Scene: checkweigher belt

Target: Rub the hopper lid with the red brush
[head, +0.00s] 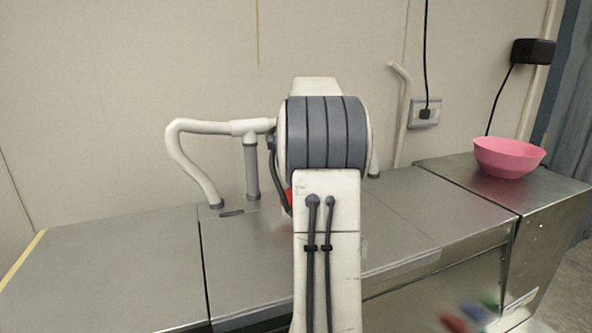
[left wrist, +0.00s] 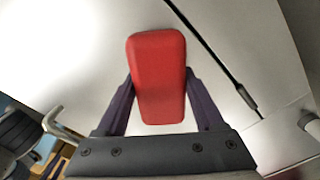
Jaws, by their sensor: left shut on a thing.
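My left gripper (left wrist: 160,80) is shut on the red brush (left wrist: 158,60), a rounded red block between its two dark fingers in the left wrist view. A pale metal surface lies beyond the brush there; whether they touch I cannot tell. In the head view my own arm hides the gripper and most of the brush; only a bit of red brush (head: 288,196) shows at the arm's left edge, over the middle steel top (head: 245,250). No part is clearly marked as the hopper lid, so I cannot tell which panel it is. My right gripper is not in view.
A white bent pipe (head: 180,160) with a grey post (head: 251,165) rises from the back of the steel top. A pink bowl (head: 508,157) stands on the right-hand box. The left steel top (head: 100,270) is bare. Blurred coloured things (head: 470,314) show at the lower right.

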